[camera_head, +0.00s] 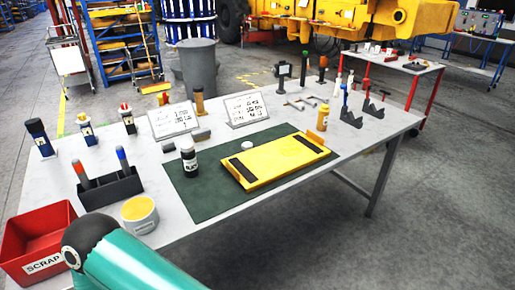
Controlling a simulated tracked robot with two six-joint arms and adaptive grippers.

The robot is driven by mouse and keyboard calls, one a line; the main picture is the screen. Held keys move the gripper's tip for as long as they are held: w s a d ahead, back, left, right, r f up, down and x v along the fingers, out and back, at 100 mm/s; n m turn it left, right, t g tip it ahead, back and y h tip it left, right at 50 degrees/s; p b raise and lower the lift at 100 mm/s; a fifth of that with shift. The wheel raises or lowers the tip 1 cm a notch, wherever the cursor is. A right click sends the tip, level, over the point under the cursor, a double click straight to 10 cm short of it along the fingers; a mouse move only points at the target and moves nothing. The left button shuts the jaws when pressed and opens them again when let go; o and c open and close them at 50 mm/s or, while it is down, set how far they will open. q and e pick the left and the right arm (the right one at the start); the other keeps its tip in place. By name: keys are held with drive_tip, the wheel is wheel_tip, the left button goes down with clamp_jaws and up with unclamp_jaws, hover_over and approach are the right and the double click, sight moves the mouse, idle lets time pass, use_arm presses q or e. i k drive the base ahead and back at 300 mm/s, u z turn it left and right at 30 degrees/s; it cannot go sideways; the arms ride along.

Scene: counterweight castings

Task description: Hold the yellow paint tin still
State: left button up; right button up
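The yellow paint tin (139,213) stands upright near the front left of the white table. Its top is yellow and its side is pale with a label. No gripper touches it in this view. Neither of my grippers shows. A teal link of one of my arms, with a dark rounded joint, covers the bottom left just in front of the tin.
A red scrap bin (58,259) is left of the tin, and a dark marker holder (108,186) stands behind it. A green mat (207,206) carries a yellow plate (277,162), a black bottle (189,161) and a white lid (246,145). The table edge is close.

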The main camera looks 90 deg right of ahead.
sight(323, 113)
drive_tip(key=k, duration=1.75)
drive_tip(key=z, duration=1.15)
drive_tip(key=i, duration=1)
drive_tip(key=z, duration=0.2)
